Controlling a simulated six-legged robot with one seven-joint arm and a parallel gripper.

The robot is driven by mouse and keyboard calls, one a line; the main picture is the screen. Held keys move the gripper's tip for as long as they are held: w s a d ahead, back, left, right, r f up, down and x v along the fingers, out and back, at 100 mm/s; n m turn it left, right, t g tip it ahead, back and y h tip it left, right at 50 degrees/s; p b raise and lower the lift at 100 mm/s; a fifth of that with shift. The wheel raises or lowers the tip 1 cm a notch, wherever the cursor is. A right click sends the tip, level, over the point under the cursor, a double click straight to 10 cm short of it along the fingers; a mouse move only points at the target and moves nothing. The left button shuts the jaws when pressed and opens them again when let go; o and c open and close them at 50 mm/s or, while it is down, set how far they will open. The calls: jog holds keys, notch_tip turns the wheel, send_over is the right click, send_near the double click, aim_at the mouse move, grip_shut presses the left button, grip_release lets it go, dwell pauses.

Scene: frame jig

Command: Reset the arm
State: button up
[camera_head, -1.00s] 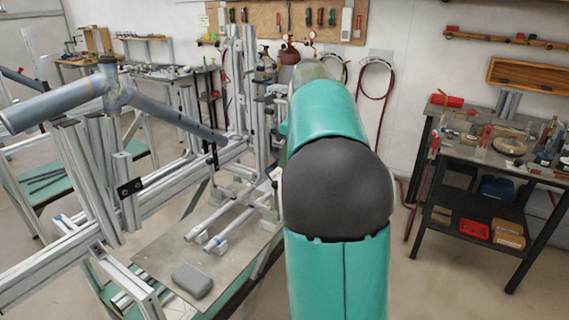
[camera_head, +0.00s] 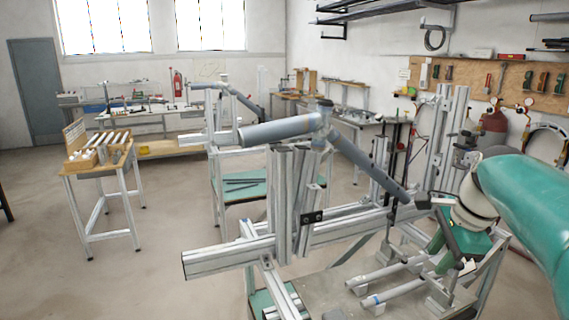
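My teal arm (camera_head: 530,205) comes in from the right edge and bends down to a pale rounded wrist (camera_head: 472,208). My gripper (camera_head: 438,222) is at the end of this wrist, over the far right part of the frame jig. Dark and grey parts show around it, but they are small and mix with the jig behind, so I cannot tell its opening or whether it holds anything. The jig (camera_head: 230,258) is made of aluminium profiles. A grey tube assembly (camera_head: 280,130) is mounted on it, with one tube sloping down towards my gripper.
Two short tubes (camera_head: 395,295) lie in supports on the jig's plate, below my gripper. An upright profile post (camera_head: 438,140) stands close behind my wrist. A wooden-topped stand (camera_head: 98,160) with several tubes is at left. The floor between it and the jig is clear.

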jog(key=s+a+f+n+t, duration=0.1)
jog(key=s+a+f+n, duration=0.3)
jog(key=s+a+n, duration=0.3)
jog(key=s+a+f+n+t+h, duration=0.1)
jog(key=s+a+f+n, duration=0.4)
jog(key=s+a+n, duration=0.3)
jog(key=a+n, duration=0.1)
jog(key=n, duration=0.3)
jog(key=shift+c, duration=0.4)
